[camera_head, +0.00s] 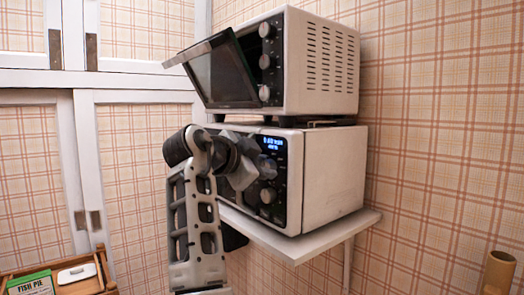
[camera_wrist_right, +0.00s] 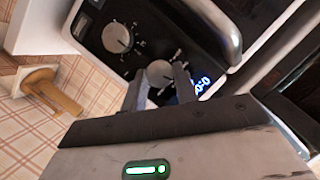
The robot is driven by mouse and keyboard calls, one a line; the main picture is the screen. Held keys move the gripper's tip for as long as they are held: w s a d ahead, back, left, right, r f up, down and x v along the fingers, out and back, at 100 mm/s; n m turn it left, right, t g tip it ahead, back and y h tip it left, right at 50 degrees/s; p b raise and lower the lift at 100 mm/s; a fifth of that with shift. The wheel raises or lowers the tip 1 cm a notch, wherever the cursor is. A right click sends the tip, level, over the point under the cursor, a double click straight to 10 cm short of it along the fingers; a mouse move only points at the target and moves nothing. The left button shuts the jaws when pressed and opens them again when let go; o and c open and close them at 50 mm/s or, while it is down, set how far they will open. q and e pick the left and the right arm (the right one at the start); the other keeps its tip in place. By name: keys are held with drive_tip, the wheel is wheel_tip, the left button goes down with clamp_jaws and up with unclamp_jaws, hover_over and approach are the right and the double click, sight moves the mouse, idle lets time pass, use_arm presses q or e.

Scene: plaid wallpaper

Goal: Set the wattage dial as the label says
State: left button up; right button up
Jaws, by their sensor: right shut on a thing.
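A white microwave (camera_head: 335,170) with a black control panel and a lit blue display (camera_head: 272,143) stands on a shelf. My right gripper (camera_head: 250,172) is at this panel, partly hiding it. In the right wrist view its fingers (camera_wrist_right: 160,88) are shut on the dial (camera_wrist_right: 160,72) next to the display. A second dial (camera_wrist_right: 117,38) is free; it also shows in the head view (camera_head: 267,195). A green box marked "FISH PIE" (camera_head: 32,284) lies at the lower left; any wattage on it is too small to read. My left gripper is not in view.
A toaster oven (camera_head: 322,65) with its glass door tilted open sits on top of the microwave. The white shelf (camera_head: 310,242) juts out below. A wooden tray (camera_head: 100,270) holds the box and a white item. A bamboo-like cup (camera_head: 498,272) stands at the lower right.

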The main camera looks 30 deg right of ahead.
drive_tip(key=n+p, duration=0.1)
drive_tip(key=p, duration=0.1)
drive_tip(key=n+g+p, duration=0.1)
drive_tip(key=p, duration=0.1)
drive_tip(key=shift+w+r, duration=0.1)
drive_tip(key=shift+r, duration=0.2)
drive_tip(key=shift+f+n+g+p, duration=0.1)
drive_tip(key=shift+n+g+p, duration=0.55)
drive_tip(key=shift+p, duration=0.3)
use_arm(q)
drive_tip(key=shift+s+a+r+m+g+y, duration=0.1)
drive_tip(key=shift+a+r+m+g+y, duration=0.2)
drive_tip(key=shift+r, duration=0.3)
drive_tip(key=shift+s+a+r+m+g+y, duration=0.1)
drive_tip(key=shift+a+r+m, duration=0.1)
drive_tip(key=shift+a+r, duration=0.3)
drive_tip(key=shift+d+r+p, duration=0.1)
drive_tip(key=shift+p, duration=0.2)
use_arm(e)
drive_tip(key=shift+f+n, duration=0.15)
drive_tip(key=shift+n, duration=0.1)
drive_tip(key=o, duration=1)
drive_tip(key=shift+c, duration=0.2)
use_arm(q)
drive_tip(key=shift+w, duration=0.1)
use_arm(e)
drive_tip(key=shift+a, duration=0.1)
